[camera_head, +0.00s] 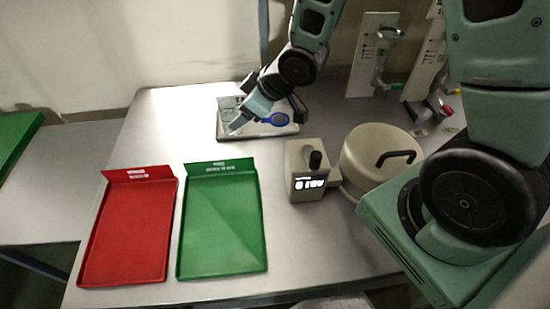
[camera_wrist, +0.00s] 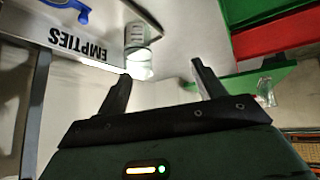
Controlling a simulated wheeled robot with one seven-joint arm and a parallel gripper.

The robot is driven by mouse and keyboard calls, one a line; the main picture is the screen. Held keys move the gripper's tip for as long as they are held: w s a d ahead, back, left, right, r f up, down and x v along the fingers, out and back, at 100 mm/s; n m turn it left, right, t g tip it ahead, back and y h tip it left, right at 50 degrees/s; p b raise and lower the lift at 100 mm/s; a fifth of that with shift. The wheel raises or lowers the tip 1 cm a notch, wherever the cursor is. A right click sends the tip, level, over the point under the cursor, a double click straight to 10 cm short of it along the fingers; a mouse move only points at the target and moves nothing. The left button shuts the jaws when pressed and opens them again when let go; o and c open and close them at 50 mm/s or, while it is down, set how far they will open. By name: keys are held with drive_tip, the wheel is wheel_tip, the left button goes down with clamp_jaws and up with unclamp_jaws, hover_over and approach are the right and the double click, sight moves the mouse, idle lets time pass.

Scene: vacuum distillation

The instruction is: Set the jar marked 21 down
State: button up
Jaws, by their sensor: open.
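A clear glass jar (camera_wrist: 137,42) with a pale label stands at the corner of the tray marked EMPTIES (camera_wrist: 60,40) in the wrist view. I cannot read a number on it. In the head view the tray (camera_head: 287,130) is at the back of the table, with clear glass (camera_head: 229,102) at its left end, partly hidden by my gripper (camera_head: 236,124). In the wrist view my gripper (camera_wrist: 161,72) is open, with nothing between its fingers. The jar is just beyond the fingertips, apart from them.
A blue item (camera_head: 275,119) lies in the EMPTIES tray. A red tray (camera_head: 130,235) and a green tray (camera_head: 222,225) lie empty at the front left. A box with a lit display (camera_head: 308,172) and a round lidded vessel (camera_head: 375,155) stand right of them.

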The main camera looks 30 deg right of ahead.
drive_tip(key=s+a+r+g+h, duration=0.1)
drive_tip(key=s+a+r+g, duration=0.1)
drive_tip(key=s, duration=0.6)
drive_tip(key=s+a+r+g+h, duration=0.1)
drive_tip(key=s+r, duration=0.3)
drive_tip(key=s, duration=0.4)
drive_tip(key=s+a+r+g+h, duration=0.1)
drive_tip(key=s+a+r+g, duration=0.1)
drive_tip(key=s, duration=0.6)
drive_tip(key=shift+a+r+m+g+h, duration=0.4)
drive_tip(key=shift+r+g, duration=0.3)
drive_tip(key=shift+r, duration=0.1)
